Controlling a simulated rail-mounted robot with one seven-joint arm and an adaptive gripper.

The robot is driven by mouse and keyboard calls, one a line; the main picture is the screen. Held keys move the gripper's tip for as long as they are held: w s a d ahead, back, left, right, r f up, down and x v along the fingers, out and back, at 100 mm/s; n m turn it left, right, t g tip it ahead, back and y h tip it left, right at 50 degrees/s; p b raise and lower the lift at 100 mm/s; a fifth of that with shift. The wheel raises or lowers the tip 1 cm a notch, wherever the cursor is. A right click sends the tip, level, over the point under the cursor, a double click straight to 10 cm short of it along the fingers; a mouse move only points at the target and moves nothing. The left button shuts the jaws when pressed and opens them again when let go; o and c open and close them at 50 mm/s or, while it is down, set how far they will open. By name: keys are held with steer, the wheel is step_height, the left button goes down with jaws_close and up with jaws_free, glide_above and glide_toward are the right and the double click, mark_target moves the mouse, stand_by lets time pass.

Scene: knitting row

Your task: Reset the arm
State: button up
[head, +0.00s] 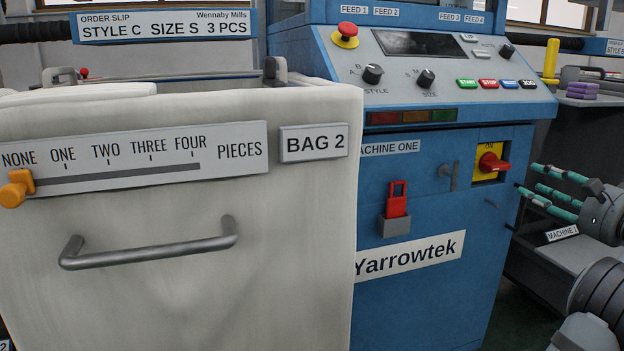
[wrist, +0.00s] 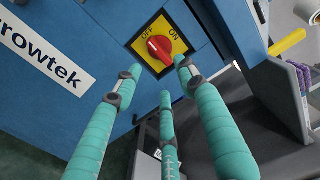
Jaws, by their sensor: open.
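My gripper (head: 530,181) shows at the right of the head view, its teal-sleeved fingers with dark tips pointing left toward the blue machine (head: 430,290). The fingers are spread and nothing is between them. In the wrist view my gripper (wrist: 160,78) has its fingertips just below a red rotary switch (wrist: 159,46) on a yellow plate marked OFF and ON. In the head view the red switch (head: 492,162) is left of the fingertips, with a visible gap in the picture.
A pale bag front (head: 180,300) marked BAG 2 fills the left, with a grey handle (head: 150,250) and an orange slider (head: 15,188) near NONE. A red padlock (head: 397,200) sits in a grey holder on the machine. Purple items (head: 582,90) stand at the right.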

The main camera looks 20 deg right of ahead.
mark_target(502, 170)
steer(key=shift+m, duration=0.3)
steer(key=w, duration=0.6)
steer(key=w+d+p, duration=0.1)
steer(key=w, duration=0.3)
steer(key=shift+r, duration=0.2)
steer(key=shift+a+m+p, duration=0.1)
steer(key=shift+m+p, duration=0.5)
steer(key=shift+m, duration=0.3)
steer(key=shift+f+m, duration=0.15)
steer(key=shift+m, duration=0.15)
steer(key=shift+f, duration=0.1)
